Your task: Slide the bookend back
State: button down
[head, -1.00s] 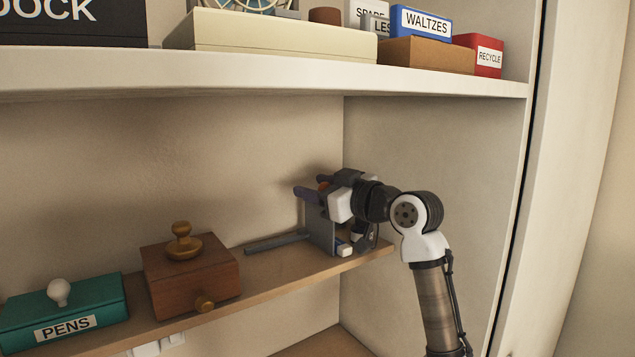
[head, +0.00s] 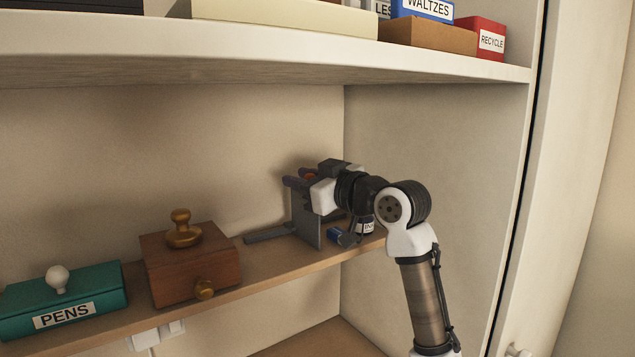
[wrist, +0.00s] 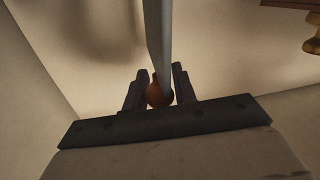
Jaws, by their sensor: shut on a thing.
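The grey bookend (head: 305,222) stands upright on the lower wooden shelf, left of the corner with the side wall. Its flat foot (head: 268,236) reaches left toward a brown wooden box. My gripper (head: 301,181) is at the top of the upright plate. In the wrist view, the plate's pale edge (wrist: 157,40) runs between the two fingers (wrist: 155,90), which are shut on it. An orange-brown round part (wrist: 159,94) shows between the fingers; I cannot tell what it belongs to.
The brown box (head: 190,268) with brass knobs stands close left of the bookend's foot. A teal PENS box (head: 66,303) is farther left. A small blue item (head: 337,236) and a labelled jar (head: 366,226) are right of the plate. The upper shelf (head: 250,62) hangs above.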

jog(key=s+a+b, duration=0.1)
jog(key=s+a, duration=0.4)
jog(key=a, duration=0.2)
jog(key=shift+d, duration=0.1)
jog(key=c, duration=1.1)
grip_release()
jog(key=shift+c, duration=0.2)
jog(key=b+v, duration=0.5)
jog(key=v, duration=0.8)
jog(key=shift+s+d, duration=0.3)
jog(key=shift+d, duration=0.1)
